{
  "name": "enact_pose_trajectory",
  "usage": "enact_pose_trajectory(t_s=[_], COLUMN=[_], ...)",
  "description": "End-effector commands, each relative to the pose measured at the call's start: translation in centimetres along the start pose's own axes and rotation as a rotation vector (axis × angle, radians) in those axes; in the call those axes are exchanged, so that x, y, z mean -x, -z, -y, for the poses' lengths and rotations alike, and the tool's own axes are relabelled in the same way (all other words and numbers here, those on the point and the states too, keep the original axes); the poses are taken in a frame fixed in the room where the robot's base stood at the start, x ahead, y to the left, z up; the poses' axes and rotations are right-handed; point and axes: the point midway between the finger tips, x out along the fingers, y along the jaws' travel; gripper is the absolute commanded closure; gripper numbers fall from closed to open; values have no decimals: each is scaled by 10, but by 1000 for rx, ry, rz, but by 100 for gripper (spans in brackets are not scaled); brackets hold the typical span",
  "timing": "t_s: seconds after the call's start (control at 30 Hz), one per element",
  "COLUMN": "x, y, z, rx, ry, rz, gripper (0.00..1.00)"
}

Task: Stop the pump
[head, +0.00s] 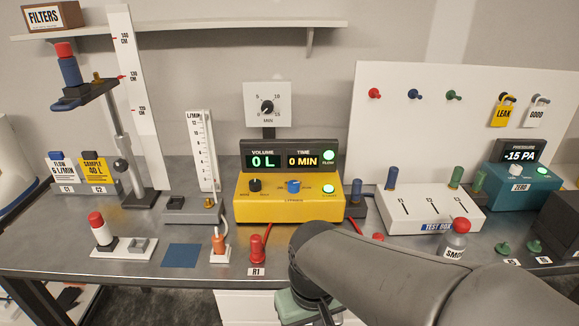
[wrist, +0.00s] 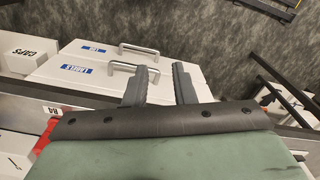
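The pump is a yellow unit (head: 290,209) at the middle of the bench. Its dark upper display reads 0 L and 0 MIN, with a lit green FLOW light (head: 329,155). Its front has a black knob (head: 255,185), a blue knob (head: 293,186) and a lit green button or lamp (head: 328,188). My gripper (wrist: 160,84) is open and empty in the wrist view, its two fingers apart. It is over the bench's front edge, low and in front of the pump, touching nothing I can see. In the head view my arm hides the fingers.
A red-capped R1 piece (head: 257,249) stands in front of the pump. A white test box (head: 430,210) is to its right, a flowmeter column (head: 202,150) to its left. In the wrist view, white drawers with handles (wrist: 115,75) lie below my gripper.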

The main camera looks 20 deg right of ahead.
Motion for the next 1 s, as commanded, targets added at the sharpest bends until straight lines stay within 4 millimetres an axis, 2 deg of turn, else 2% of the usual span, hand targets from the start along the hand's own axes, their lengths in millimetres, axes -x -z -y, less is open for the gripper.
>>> enact_pose_trajectory(t_s=[0.03,0.07,1.0], x=[0,0,0], y=[0,0,0], z=[0,0,0], rx=[0,0,0], ry=[0,0,0], rz=[0,0,0], gripper=[91,100,100])
